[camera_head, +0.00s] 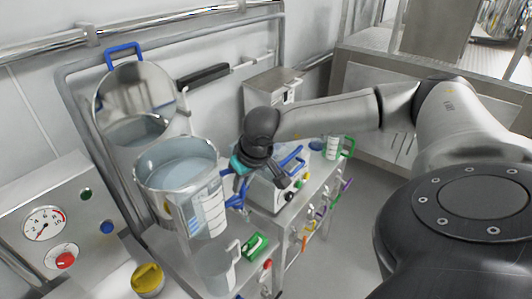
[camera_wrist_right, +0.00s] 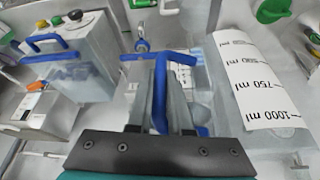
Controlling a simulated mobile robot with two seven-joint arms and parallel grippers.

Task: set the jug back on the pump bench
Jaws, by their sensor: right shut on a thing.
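The large clear jug (camera_head: 163,185) with a printed scale is nearly full of a clear liquid. It appears upright in the head view. My right gripper (camera_head: 238,190) is at the jug's right side, shut on its blue handle. In the right wrist view the blue handle (camera_wrist_right: 160,90) lies between my right gripper's fingers (camera_wrist_right: 160,110), and the jug's scale (camera_wrist_right: 255,85) stands to the right. The steel bench (camera_head: 172,258) is below the jug. A boxy unit with knobs (camera_head: 272,192) stands on the bench right of my gripper. The jug's base is hard to make out. My left gripper is not in view.
A smaller clear container (camera_head: 217,270), a green item (camera_head: 255,245) and a green-handled jug (camera_head: 333,148) are nearby.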

